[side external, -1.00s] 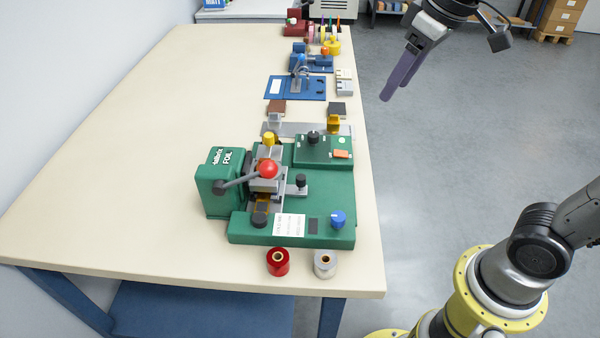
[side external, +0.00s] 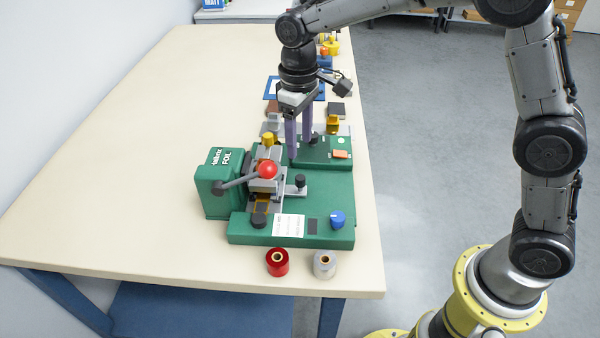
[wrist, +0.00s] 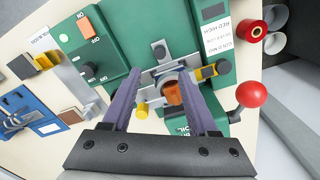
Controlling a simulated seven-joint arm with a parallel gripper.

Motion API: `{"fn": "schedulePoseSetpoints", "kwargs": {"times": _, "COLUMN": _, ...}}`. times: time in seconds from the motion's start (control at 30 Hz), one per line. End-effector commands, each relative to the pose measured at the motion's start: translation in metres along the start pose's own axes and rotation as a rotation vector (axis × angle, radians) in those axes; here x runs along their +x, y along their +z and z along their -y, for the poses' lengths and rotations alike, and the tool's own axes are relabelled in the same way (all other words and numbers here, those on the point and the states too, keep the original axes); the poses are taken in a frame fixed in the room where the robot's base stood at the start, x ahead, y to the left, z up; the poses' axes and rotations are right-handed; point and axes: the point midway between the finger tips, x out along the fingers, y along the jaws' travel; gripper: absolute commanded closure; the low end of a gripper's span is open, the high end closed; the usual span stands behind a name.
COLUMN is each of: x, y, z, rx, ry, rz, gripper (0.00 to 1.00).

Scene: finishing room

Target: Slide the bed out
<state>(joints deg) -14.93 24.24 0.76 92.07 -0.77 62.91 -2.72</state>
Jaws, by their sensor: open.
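The green foil stamping machine (side external: 330,197) stands on the cream table. Its grey sliding bed (side external: 284,189) sits below the press head and ends in a small black knob (side external: 299,180). In the wrist view the bed (wrist: 156,68) lies between and beyond my fingers, with its black knob (wrist: 160,50) past the fingertips. My gripper (side external: 299,148) points down above the machine, behind the knob as seen from the side. Its two purple fingers are apart and empty. In the wrist view my gripper (wrist: 161,80) straddles an orange part (wrist: 173,93). Contact with the bed is not visible.
A red ball-ended lever (side external: 268,169) stands beside the head. A green switch box (side external: 326,149) is close to my fingers. Red (side external: 278,262) and silver (side external: 324,264) foil rolls stand at the front. The table's left side is clear.

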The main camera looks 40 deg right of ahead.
Motion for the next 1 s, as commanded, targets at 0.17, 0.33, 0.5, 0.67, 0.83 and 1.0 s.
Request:
{"fn": "schedulePoseSetpoints", "kwargs": {"times": 0.17, "x": 0.038, "y": 0.001, "z": 0.0, "rx": 0.001, "ry": 0.0, "rz": 0.006, "gripper": 0.41}}
{"fn": "schedulePoseSetpoints", "kwargs": {"times": 0.33, "x": 0.069, "y": 0.001, "z": -0.001, "rx": 0.001, "ry": 0.0, "rz": 0.004, "gripper": 0.41}}
{"fn": "schedulePoseSetpoints", "kwargs": {"times": 0.5, "x": 0.091, "y": 0.001, "z": -0.001, "rx": 0.001, "ry": 0.0, "rz": 0.002, "gripper": 0.41}}
{"fn": "schedulePoseSetpoints", "kwargs": {"times": 0.67, "x": 0.101, "y": 0.0, "z": -0.001, "rx": 0.001, "ry": 0.0, "rz": 0.001, "gripper": 0.41}}
{"fn": "schedulePoseSetpoints", "kwargs": {"times": 0.83, "x": 0.103, "y": 0.0, "z": -0.001, "rx": 0.001, "ry": 0.0, "rz": 0.0, "gripper": 0.41}}
{"fn": "schedulePoseSetpoints", "kwargs": {"times": 1.0, "x": 0.103, "y": 0.0, "z": -0.001, "rx": 0.001, "ry": 0.0, "rz": 0.0, "gripper": 0.46}}
